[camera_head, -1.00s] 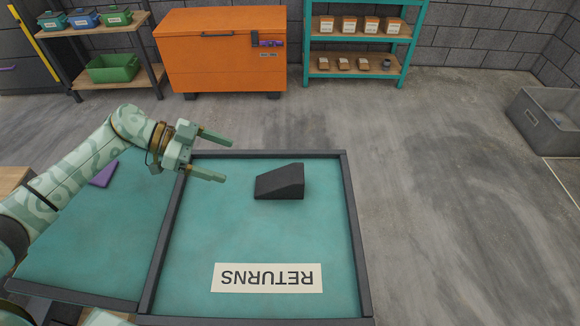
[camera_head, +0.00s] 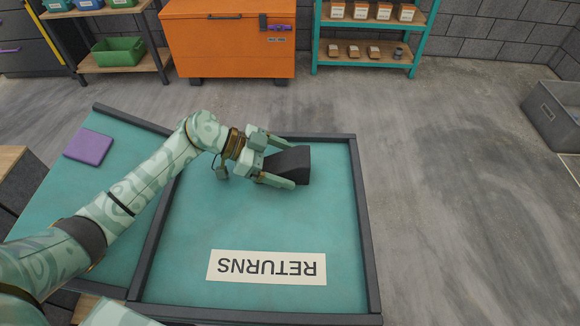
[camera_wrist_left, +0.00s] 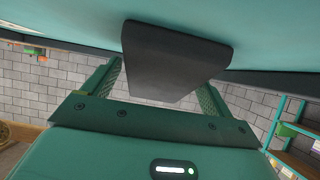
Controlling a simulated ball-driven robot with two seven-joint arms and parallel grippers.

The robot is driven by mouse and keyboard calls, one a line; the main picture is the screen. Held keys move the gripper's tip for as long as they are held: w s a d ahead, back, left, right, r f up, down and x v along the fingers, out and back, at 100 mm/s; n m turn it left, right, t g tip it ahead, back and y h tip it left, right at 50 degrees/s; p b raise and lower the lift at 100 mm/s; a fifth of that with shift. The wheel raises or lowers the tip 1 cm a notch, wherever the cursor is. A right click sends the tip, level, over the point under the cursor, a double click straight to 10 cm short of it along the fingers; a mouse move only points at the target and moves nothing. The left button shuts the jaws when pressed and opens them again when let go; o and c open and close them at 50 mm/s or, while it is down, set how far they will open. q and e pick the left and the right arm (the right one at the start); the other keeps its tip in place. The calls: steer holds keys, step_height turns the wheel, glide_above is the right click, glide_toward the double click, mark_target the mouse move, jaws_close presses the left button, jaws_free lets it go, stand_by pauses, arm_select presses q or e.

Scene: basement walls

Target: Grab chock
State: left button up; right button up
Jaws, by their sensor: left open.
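The chock (camera_head: 291,163) is a dark grey wedge lying on the teal surface of the returns tray (camera_head: 262,222). My left gripper (camera_head: 283,163) is open, with one finger on the far side and one on the near side of the chock. In the left wrist view the chock (camera_wrist_left: 172,62) sits between the two open fingers, with a gap visible beside each finger lower down. Whether either finger touches it, I cannot tell. The wedge's left part is hidden by the gripper in the head view.
A white RETURNS label (camera_head: 266,267) lies at the tray's near side. A raised dark rim (camera_head: 366,235) surrounds the tray. A purple flat piece (camera_head: 88,147) lies on the left section. An orange chest (camera_head: 231,42) and a teal shelf (camera_head: 366,50) stand behind, across open floor.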

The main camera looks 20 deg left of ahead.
arm_select(q)
steer(key=shift+r, duration=0.1)
steer(key=c, duration=1.4)
steer(key=shift+o, duration=0.2)
